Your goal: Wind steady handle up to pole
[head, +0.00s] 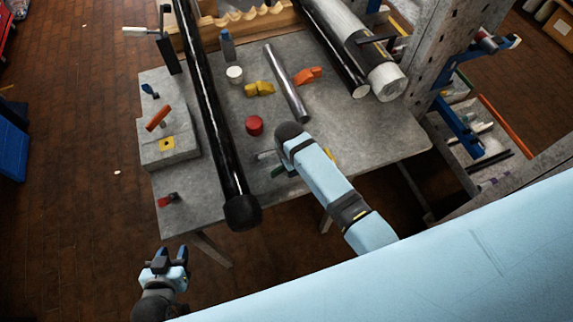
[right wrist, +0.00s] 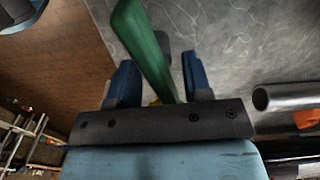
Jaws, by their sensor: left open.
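The long black pole (head: 215,120) lies across the table in the head view, its capped end past the near edge. My right arm reaches over the table beside the pole, and its gripper is mostly hidden under the wrist there. In the right wrist view a green handle (right wrist: 150,50) passes between the blue fingers of my right gripper (right wrist: 160,75). Gaps show beside it, so the fingers look open around it. A small green part (head: 283,172) and a grey metal piece (head: 266,155) show beside the wrist. My left gripper (head: 173,256) is open and empty, off the table's near left corner.
The grey table (head: 370,145) holds a red cap (head: 254,125), yellow clamp (head: 260,89), orange clamp (head: 308,76), metal tube (head: 286,85) and white cup (head: 234,74). A grey block (head: 172,148) stands left. A crank (head: 140,31) shows top left. Thick tubes (head: 387,82) lie back right.

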